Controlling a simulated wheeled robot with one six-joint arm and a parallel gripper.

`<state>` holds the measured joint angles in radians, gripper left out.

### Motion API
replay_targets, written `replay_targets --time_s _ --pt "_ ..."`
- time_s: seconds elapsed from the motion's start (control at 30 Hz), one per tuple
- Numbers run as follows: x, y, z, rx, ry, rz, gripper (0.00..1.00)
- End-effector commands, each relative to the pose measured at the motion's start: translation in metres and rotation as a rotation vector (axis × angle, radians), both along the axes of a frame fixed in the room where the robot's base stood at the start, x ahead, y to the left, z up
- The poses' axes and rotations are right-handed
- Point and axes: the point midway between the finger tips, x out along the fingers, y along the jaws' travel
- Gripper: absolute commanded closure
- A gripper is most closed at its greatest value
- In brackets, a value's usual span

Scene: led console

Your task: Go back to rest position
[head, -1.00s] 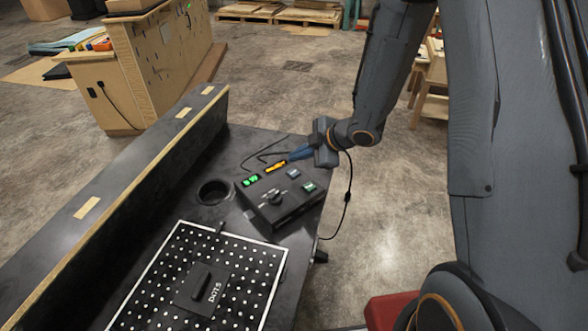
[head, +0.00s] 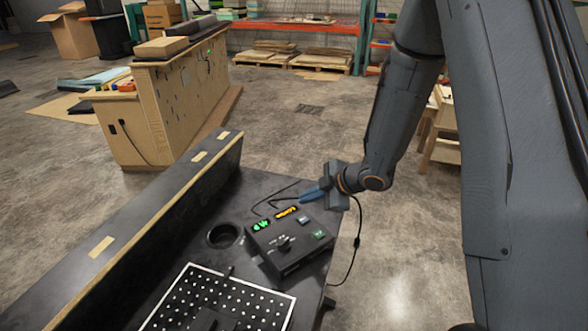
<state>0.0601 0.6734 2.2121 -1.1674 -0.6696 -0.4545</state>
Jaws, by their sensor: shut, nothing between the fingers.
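My gripper (head: 308,194) has blue fingers and is at the far edge of the black console box (head: 290,242), in the head view. The fingers are shut with nothing seen between them. They point left, close to the lit displays. The console has a green lit display (head: 261,225), an orange lit display (head: 285,212), a knob (head: 283,243) and small buttons, one of them green (head: 319,235). I cannot tell whether the fingertips touch the console. My arm reaches in from the upper right.
The console stands on a black table (head: 200,245) with a round hole (head: 222,236) and a white-dotted board (head: 225,305). A raised ledge (head: 150,220) runs along the table's left side. A cable (head: 356,245) hangs off the right edge. Open floor (head: 410,265) lies to the right.

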Motion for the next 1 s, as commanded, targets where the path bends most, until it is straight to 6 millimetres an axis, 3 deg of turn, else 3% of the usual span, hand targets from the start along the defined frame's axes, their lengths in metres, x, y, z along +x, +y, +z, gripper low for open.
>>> replay_targets --time_s 0.17,0.27,0.37,0.5,0.63,0.8,0.9,1.0 --pt "0.004 -0.013 0.007 -0.024 0.021 -0.093 1.0" --pt "0.005 -0.038 0.019 -0.059 0.067 -0.26 1.0" --pt "-0.006 -0.07 0.033 -0.084 0.145 -0.493 1.0" --pt "-0.046 -0.107 0.05 -0.083 0.287 -0.828 1.0" --pt "-0.1 -0.124 0.062 -0.047 0.444 -1.113 1.0" --pt "-0.167 -0.121 0.072 0.018 0.648 -1.388 1.0" --pt "-0.193 -0.114 0.075 0.046 0.734 -1.477 1.0" --pt "-0.207 -0.11 0.077 0.061 0.783 -1.522 1.0"
